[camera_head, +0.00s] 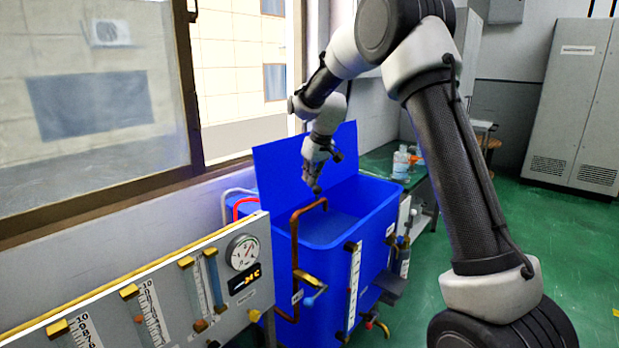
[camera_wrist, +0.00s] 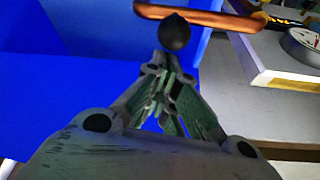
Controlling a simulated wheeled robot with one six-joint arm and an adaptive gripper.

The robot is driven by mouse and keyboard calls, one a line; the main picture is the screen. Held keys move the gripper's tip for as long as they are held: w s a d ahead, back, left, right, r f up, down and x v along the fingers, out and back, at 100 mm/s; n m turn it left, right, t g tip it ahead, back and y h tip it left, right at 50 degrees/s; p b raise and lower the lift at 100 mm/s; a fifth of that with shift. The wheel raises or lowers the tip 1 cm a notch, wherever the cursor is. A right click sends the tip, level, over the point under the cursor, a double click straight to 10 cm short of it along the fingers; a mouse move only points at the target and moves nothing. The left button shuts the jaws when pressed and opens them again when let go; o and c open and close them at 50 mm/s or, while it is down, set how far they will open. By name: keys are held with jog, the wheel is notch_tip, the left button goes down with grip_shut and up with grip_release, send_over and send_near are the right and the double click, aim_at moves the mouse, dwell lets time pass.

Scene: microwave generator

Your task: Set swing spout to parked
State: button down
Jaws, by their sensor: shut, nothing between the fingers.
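The swing spout (camera_head: 302,212) is a copper pipe that rises along the near side of the blue tank and bends over its rim at the top. In the wrist view the spout (camera_wrist: 205,14) is a horizontal copper bar at the top, with a dark round tip or knob (camera_wrist: 174,32) just beyond my fingers. My gripper (camera_head: 315,188) is above the tank, close to the spout's upper end. It also shows in the wrist view (camera_wrist: 172,60), fingers shut with nothing between them. I cannot tell whether the fingers touch the spout.
The blue tank (camera_head: 322,250) has a raised back panel (camera_head: 290,165). A gauge panel (camera_head: 150,295) with flow tubes stands at front left. A brass valve (camera_head: 308,279) sits on the pipe. A bench with bottles (camera_head: 401,162) is behind right; green floor is clear at right.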

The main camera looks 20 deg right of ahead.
jog(key=shift+s+d+m, duration=0.2)
jog(key=shift+m, duration=0.1)
jog(key=shift+s+d, duration=0.1)
jog(key=shift+s+d+m+h, duration=0.6)
jog(key=shift+s+d+m, duration=0.3)
jog(key=shift+m, duration=0.4)
jog(key=s+m+g+h, duration=0.1)
jog(key=s+m+h, duration=0.2)
jog(key=s+m, duration=1)
jog(key=shift+s+a+m+g+h, duration=0.3)
jog(key=shift+s+h, duration=0.1)
jog(key=shift+s, duration=0.25)
